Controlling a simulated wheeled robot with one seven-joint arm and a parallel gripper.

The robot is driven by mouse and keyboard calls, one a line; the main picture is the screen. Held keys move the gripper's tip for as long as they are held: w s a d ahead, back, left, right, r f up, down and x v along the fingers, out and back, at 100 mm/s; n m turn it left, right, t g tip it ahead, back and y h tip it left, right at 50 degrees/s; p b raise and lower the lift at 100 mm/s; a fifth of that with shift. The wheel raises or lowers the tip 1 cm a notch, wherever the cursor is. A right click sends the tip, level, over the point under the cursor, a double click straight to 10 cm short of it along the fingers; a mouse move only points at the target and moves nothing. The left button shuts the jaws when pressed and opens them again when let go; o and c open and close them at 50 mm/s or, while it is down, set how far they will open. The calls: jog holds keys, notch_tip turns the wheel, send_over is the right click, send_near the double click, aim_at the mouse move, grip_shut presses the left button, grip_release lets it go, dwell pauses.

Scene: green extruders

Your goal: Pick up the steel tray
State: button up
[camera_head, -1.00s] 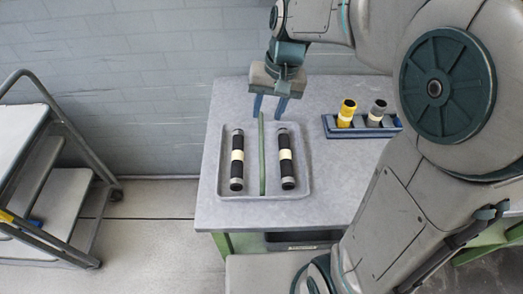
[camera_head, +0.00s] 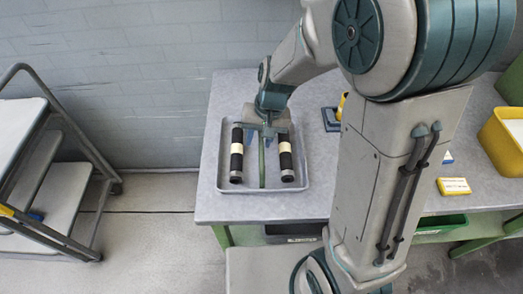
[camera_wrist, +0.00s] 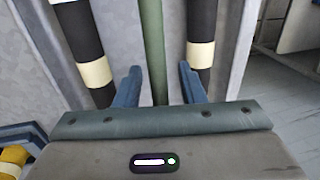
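The steel tray (camera_head: 209,172) lies flat on the grey bench, near its left end. Two black cylinders with cream bands, a left one (camera_head: 237,162) and a right one (camera_head: 286,165), lie in it on either side of a green bar (camera_head: 262,172). The wrist view also shows the green bar (camera_wrist: 153,45) and both cylinders. My gripper (camera_wrist: 158,85) is open, its blue fingers on either side of the green bar with gaps to it. In the head view my gripper (camera_head: 265,140) is over the tray's middle. Whether the fingertips reach bar height is hard to tell.
A blue holder (camera_head: 330,119) with a yellow cylinder (camera_head: 341,105) is partly hidden behind my arm. A yellow bin (camera_head: 503,140) and a yellow-labelled box (camera_head: 453,186) are at the right. A grey cart (camera_head: 60,180) stands left, apart from the bench (camera_head: 240,210).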

grip_shut()
jog(key=shift+r, duration=0.1)
dwell(1.3)
